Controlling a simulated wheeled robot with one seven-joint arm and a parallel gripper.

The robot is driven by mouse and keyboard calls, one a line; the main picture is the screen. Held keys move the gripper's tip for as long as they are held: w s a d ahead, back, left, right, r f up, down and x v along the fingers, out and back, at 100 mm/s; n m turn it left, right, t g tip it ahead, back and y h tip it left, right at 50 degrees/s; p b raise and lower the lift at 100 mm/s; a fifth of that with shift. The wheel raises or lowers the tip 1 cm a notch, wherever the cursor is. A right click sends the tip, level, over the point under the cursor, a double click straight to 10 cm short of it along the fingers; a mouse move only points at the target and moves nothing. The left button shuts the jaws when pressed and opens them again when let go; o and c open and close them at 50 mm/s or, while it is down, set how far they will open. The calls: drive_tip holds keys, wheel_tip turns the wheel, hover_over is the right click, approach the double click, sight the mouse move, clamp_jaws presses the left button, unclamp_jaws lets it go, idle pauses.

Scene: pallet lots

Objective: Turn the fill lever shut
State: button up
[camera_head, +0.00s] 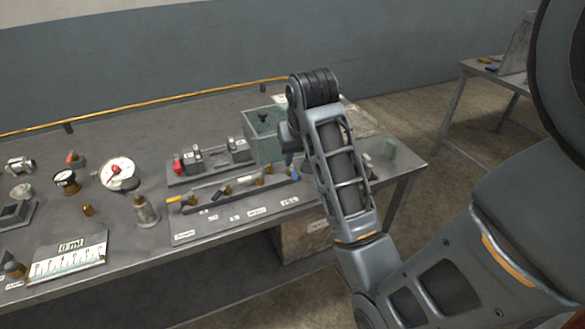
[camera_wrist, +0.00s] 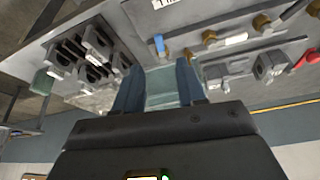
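A low manifold strip (camera_head: 225,192) with several small brass valves and levers lies on the bench. A blue lever handle (camera_wrist: 159,45) stands at one end of it in the wrist view, and a yellow-orange one (camera_head: 173,200) sits at its left end in the head view. In the head view my gripper is mostly hidden behind my arm.
A teal glass tank (camera_head: 262,150) stands behind the strip and shows between my fingers (camera_wrist: 160,78). A block with a red part (camera_head: 179,166) and grey switches is beside it. The bench's right edge is close to my arm.

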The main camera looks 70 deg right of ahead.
sight(294, 175)
drive_tip(key=shift+x, duration=3.85)
drive_tip(key=shift+s, duration=0.1)
clamp_jaws()
